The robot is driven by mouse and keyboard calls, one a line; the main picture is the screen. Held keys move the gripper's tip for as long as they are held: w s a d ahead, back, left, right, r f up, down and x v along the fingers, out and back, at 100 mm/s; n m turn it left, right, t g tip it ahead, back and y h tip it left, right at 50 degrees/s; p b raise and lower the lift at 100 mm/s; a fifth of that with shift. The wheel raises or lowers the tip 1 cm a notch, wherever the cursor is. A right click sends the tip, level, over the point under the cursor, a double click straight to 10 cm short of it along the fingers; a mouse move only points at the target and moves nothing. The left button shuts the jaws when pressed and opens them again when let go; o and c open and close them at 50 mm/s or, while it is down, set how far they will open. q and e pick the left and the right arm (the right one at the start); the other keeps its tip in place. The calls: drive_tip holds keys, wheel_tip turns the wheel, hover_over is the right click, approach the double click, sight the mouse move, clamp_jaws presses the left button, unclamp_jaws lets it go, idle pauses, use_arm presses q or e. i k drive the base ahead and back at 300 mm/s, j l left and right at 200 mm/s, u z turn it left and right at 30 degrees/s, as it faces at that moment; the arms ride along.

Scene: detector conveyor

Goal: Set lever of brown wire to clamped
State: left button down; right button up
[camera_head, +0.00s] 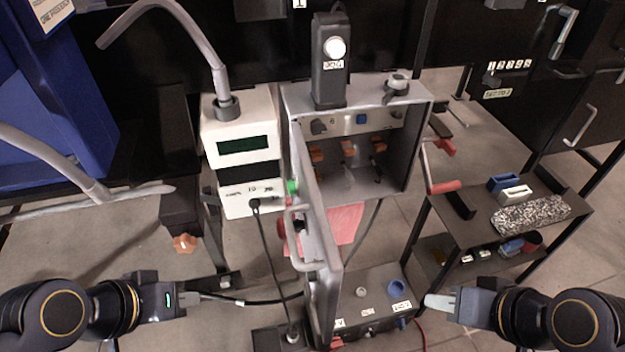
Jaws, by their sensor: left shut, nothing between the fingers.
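An open grey box (420,125) stands in the middle, its door (318,205) swung toward me. Inside are several small orange-brown levers or clamps; three show at the left (317,152), middle (347,147) and right (379,145). I cannot tell which one belongs to the brown wire, or how each is set. My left gripper (192,298) is shut and empty, low at left, well below the box and apart from it. My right gripper (438,301) is low at right, beside the lower unit, apart from the levers; its finger gap cannot be made out.
A white device with a dark display (242,146) stands left of the box, with a black cable (264,235) hanging down. A crank with a red handle (446,187) is right of the box. A lower unit with knobs (372,285) sits below. A side table (575,205) holds several items.

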sight(315, 151)
drive_tip(key=k+l, duration=0.2)
drive_tip(key=l, duration=1.3)
drive_tip(key=i+l, duration=0.1)
drive_tip(key=l, duration=0.15)
drive_tip(key=i+l, duration=0.1)
drive_tip(key=l, duration=0.15)
